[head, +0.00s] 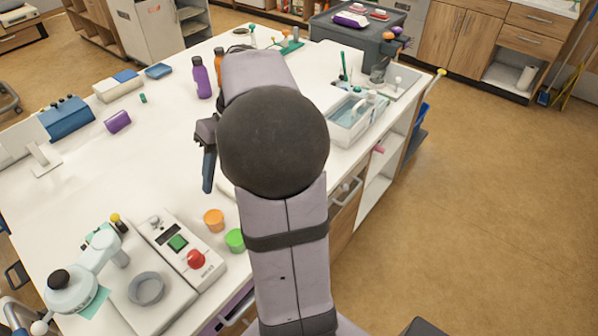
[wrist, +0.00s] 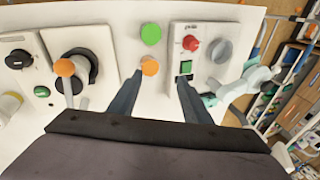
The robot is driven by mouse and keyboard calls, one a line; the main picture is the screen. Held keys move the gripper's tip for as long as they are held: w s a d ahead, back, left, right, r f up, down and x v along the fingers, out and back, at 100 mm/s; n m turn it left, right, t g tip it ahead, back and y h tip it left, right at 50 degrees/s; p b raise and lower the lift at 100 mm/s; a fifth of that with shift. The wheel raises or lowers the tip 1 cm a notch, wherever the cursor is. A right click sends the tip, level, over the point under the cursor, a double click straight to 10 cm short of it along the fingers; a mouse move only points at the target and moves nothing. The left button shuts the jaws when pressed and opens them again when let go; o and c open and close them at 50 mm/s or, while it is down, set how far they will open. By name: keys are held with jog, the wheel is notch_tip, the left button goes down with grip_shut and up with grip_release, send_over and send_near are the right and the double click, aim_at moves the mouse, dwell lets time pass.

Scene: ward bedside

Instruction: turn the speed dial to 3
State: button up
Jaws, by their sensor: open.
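No dial carries a label that I can read as speed or 3. In the wrist view, a black dial (wrist: 19,60) sits on a white panel at the far left, above a green button (wrist: 41,91). Beside it is a larger round black part (wrist: 88,68) with an orange-tipped lever (wrist: 65,68). Right of centre, a white unit holds a red knob (wrist: 190,44); this knob also shows in the head view (head: 196,259). My gripper (wrist: 158,90) is open, with nothing seen between its fingers. It is over the table, between the lever part and the red-knob unit, touching no dial.
An orange cup (wrist: 149,66) and a green cup (wrist: 151,34) stand between the units, close to my fingertips in the picture. Bottles (head: 202,78) stand farther back.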

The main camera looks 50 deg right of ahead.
jog(key=s+d+n+t+y+b, duration=0.1)
jog(key=s+d+n+t+b, duration=0.2)
jog(key=d, duration=0.7)
jog(key=s+d+t+y+b, duration=0.1)
jog(key=s+d+t+b, duration=0.3)
jog(key=d, duration=0.6)
jog(key=d+f+t, duration=0.1)
jog(key=d+f, duration=0.1)
jog(key=f, duration=0.2)
jog(key=d+f+n+t+h, duration=0.1)
jog(key=d+f+t, duration=0.1)
jog(key=d+f, duration=0.1)
jog(key=d+f+t, duration=0.1)
jog(key=d+f, duration=0.2)
jog(key=f, duration=0.2)
jog(key=shift+s+n+t+h, duration=0.3)
jog(key=shift+s+n, duration=0.1)
jog(key=shift+p+x, duration=1.1)
jog(key=shift+x, duration=2.6)
jog(key=shift+a, duration=0.1)
jog(key=c, duration=1)
